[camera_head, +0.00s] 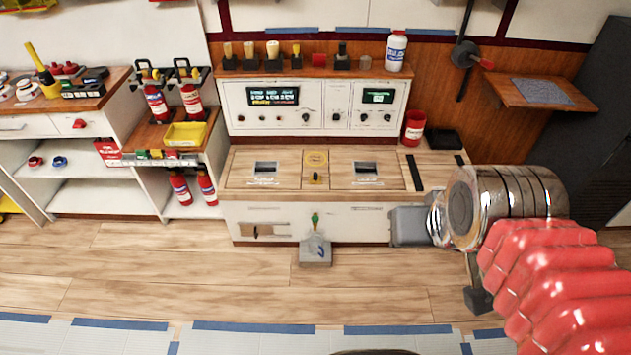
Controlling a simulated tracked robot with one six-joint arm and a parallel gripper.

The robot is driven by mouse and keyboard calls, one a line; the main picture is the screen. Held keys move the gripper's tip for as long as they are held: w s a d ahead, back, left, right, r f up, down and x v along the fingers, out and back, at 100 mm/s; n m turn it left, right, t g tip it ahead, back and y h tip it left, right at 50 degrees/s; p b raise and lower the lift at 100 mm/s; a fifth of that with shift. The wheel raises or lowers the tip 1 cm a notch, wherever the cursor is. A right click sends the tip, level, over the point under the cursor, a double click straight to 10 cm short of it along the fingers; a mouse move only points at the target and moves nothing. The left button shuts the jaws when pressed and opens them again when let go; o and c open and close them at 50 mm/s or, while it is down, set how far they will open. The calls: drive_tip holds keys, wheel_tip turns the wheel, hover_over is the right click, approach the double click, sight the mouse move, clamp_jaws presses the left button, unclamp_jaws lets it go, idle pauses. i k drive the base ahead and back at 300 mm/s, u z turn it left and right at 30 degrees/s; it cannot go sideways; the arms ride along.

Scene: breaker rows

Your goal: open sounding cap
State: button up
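No part is clearly recognisable as the sounding cap. A small grey block (315,252) stands on the floor at the front of the wooden-topped console, with a green-topped upright piece (315,220) on it; I cannot tell whether this is the cap. My arm, with a red ribbed sleeve and a shiny banded metal cylinder, reaches in from the lower right. No gripper fingers can be made out, so their opening and any hold are hidden. A grey box (410,226) shows just left of the metal cylinder, partly covered by it.
The console (275,215) stands in the middle, with panels of dials (270,105) behind it. Shelves with several fire extinguishers (157,102) are at left. A dark block on a thin bar (478,298) is below my arm. The wooden floor (170,265) in front is mostly clear.

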sight(314, 179)
drive_tip(key=z, duration=1.65)
drive_tip(key=i, duration=1.15)
drive_tip(key=u, duration=1.5)
